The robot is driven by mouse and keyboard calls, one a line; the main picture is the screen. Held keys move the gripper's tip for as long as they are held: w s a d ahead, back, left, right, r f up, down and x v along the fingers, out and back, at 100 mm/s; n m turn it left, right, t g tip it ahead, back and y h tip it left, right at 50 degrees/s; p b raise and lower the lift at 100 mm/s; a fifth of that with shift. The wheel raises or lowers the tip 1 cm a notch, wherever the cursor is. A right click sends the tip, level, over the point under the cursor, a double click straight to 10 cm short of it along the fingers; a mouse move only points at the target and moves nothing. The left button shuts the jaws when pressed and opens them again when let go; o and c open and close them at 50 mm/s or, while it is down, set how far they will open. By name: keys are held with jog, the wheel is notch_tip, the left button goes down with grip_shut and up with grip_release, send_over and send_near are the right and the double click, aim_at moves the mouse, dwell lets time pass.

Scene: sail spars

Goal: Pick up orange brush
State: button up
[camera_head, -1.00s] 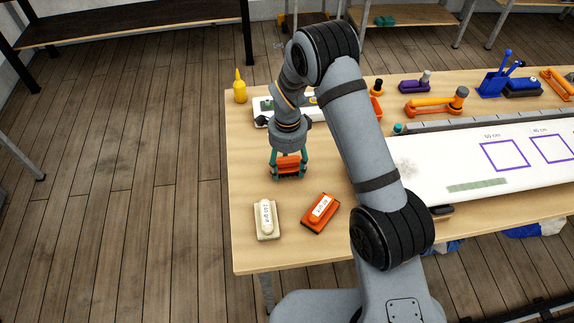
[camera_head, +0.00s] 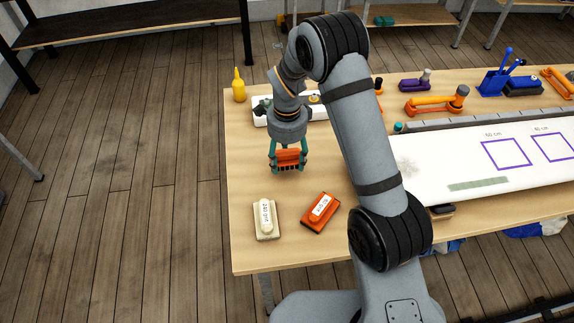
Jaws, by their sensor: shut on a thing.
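The orange brush (camera_head: 288,156), with dark bristles on its lower edge, is between the fingers of my gripper (camera_head: 288,165). My gripper points down with its green fingers shut on the two sides of the brush. The brush appears raised a little above the left part of the wooden table (camera_head: 248,185). The gap beneath it is hard to judge.
A cream sanding block (camera_head: 265,218) and an orange sanding block (camera_head: 320,212) lie in front of my gripper. A yellow bottle (camera_head: 239,88) stands behind left. A white board (camera_head: 440,170) lies to the right. Bare tabletop is around the brush.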

jog(key=w+d+r+b, duration=0.1)
jog(key=d+r+b, duration=0.2)
jog(key=d+r, duration=0.5)
jog(key=d, duration=0.3)
jog(key=shift+d, duration=0.35)
jog(key=shift+w, duration=0.1)
jog(key=o, duration=0.6)
jog(key=c, duration=0.4)
